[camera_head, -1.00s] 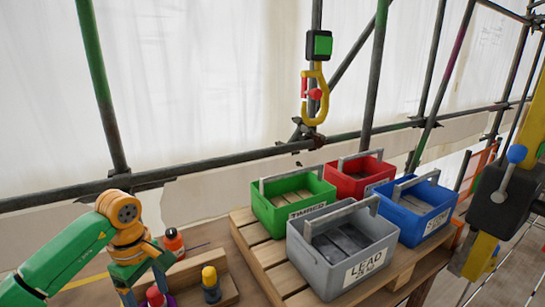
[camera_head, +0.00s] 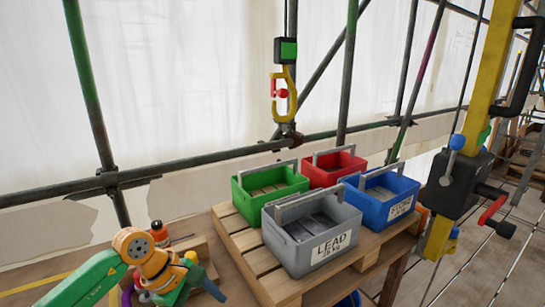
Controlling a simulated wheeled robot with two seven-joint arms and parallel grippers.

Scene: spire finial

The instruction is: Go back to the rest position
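My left arm comes in from the lower left, and my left gripper (camera_head: 168,290) is low at the bottom edge, over the wooden tool tray (camera_head: 203,268). Its fingers are partly cut off and mixed with the items there, so I cannot tell whether it is open or shut. My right arm and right gripper are not in view.
A pallet (camera_head: 235,233) holds a green crate (camera_head: 268,203), a red crate (camera_head: 332,170), a blue crate (camera_head: 383,208) and a grey LEAD crate (camera_head: 300,260). A yellow hook (camera_head: 291,92) hangs above. A yellow post (camera_head: 485,80) with a black lever box (camera_head: 455,185) stands right.

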